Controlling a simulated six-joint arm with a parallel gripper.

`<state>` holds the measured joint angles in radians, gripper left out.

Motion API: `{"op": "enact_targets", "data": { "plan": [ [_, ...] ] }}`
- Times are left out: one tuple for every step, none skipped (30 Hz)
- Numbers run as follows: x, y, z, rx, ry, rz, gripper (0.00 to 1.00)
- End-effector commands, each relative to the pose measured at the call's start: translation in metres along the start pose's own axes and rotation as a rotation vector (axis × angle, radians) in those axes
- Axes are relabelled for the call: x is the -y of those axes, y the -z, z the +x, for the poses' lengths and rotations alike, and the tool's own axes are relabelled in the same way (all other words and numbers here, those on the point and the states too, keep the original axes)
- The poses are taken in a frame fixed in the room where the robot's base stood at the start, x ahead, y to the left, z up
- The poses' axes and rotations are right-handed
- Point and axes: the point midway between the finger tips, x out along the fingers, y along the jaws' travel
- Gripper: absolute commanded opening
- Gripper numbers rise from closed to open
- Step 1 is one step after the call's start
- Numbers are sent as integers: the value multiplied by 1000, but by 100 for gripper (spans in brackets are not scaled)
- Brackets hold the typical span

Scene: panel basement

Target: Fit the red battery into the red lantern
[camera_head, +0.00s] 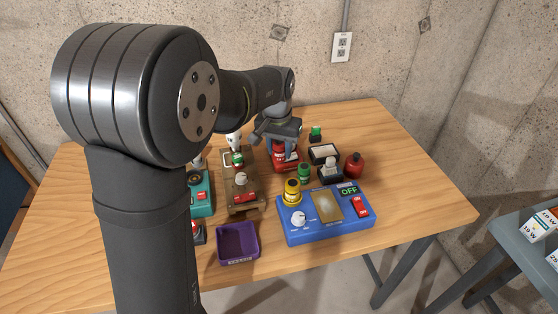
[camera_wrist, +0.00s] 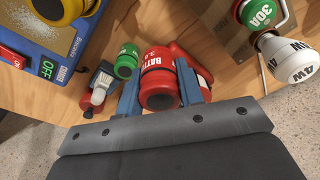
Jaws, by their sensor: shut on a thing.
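My gripper (camera_head: 280,148) is shut on the red battery (camera_head: 278,153), a cylinder with white lettering. The wrist view shows the battery (camera_wrist: 158,82) between the two blue-grey fingers of my gripper (camera_wrist: 158,88). The red lantern (camera_head: 291,164) is at the back middle of the table, directly at the battery in the head view. In the wrist view, red lantern parts (camera_wrist: 196,72) show behind and to the right of the battery. The fingers and battery hide most of the lantern, and I cannot tell whether the battery is inside it.
A green cylinder (camera_head: 304,174) and a black device with a white lever (camera_head: 330,172) stand close on the right. A red rounded object (camera_head: 354,165) is farther right. A brown board (camera_head: 242,206) lies left, a blue panel (camera_head: 300,236) and purple tray (camera_head: 222,256) in front.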

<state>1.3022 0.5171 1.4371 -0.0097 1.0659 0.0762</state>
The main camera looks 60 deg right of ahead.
Motion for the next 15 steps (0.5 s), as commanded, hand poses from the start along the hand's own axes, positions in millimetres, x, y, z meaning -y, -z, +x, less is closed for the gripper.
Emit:
{"op": "enact_targets", "data": {
  "plan": [
    [2, 9, -3, -1, 0, -1, 8],
    [3, 15, -4, 0, 0, -1, 8],
    [5, 24, -6, -1, 0, -1, 8],
    [6, 32, -6, 0, 0, -1, 8],
    [8, 40, -7, -1, 0, -1, 8],
    [10, 50, -8, 0, 0, -1, 8],
    [12, 58, -9, -1, 0, -1, 8],
    [14, 66, -10, 0, 0, -1, 8],
    [17, 76, -11, -1, 1, -1, 8],
    [19, 83, -12, 0, 1, -1, 8],
    [20, 89, -13, -1, 1, -1, 8],
    [22, 97, -14, -1, 1, -1, 8],
    [24, 103, -14, -1, 1, -1, 8],
    [25, 108, -15, -1, 1, -1, 8],
    [27, 113, -16, -1, 1, -1, 8]
  ]
}}
